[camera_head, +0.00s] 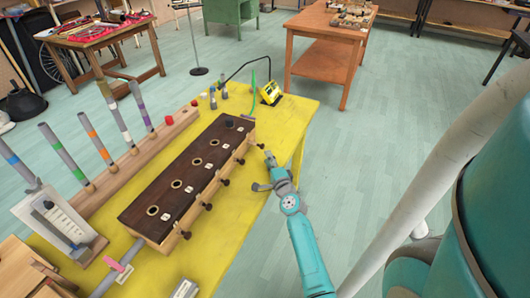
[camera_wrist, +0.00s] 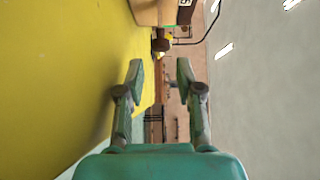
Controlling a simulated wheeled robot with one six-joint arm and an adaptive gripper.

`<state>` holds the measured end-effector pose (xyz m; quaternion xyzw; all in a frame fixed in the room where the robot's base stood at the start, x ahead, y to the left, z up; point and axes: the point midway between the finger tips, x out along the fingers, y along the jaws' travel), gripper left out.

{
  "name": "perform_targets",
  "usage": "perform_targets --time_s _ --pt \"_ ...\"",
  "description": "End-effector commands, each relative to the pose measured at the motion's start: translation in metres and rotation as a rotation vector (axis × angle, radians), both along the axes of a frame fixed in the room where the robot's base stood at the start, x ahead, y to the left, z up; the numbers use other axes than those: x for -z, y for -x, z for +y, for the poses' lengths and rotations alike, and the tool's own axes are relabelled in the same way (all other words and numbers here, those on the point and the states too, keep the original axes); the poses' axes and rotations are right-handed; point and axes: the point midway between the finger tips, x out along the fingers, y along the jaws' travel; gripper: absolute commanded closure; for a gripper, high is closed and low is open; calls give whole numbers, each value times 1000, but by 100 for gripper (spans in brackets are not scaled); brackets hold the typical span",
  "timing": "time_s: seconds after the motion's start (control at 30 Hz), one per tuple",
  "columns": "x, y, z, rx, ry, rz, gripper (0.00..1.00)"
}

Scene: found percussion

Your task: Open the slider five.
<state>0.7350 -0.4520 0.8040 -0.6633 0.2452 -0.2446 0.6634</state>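A long wooden box (camera_head: 185,172) with a dark top stands on the yellow table. Its top has a row of round holes; the farthest hole (camera_head: 229,124) looks dark, without the pale ring of the others. Dark slider knobs stick out along its right side. The farthest knob (camera_head: 261,146), apparently slider five, is just beyond my gripper (camera_head: 266,171). In the wrist view, a dark knob (camera_wrist: 160,45) by the box end (camera_wrist: 158,12) lies ahead, between the lines of the fingers. My gripper (camera_wrist: 160,69) is open and empty, apart from the knob.
The yellow table (camera_head: 215,238) has free room right of the box. A wooden rack with several coloured tubes (camera_head: 104,185) stands left. A brown table (camera_head: 328,50) stands behind; open floor lies right.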

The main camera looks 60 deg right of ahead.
Motion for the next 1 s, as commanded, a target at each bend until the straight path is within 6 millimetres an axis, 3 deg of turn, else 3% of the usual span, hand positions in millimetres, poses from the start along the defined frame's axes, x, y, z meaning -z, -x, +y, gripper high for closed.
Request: perform_targets --time_s 0.3,1.0 --pt "1 28 24 0 -1 1 64" --pt "0 31 26 0 0 0 64"
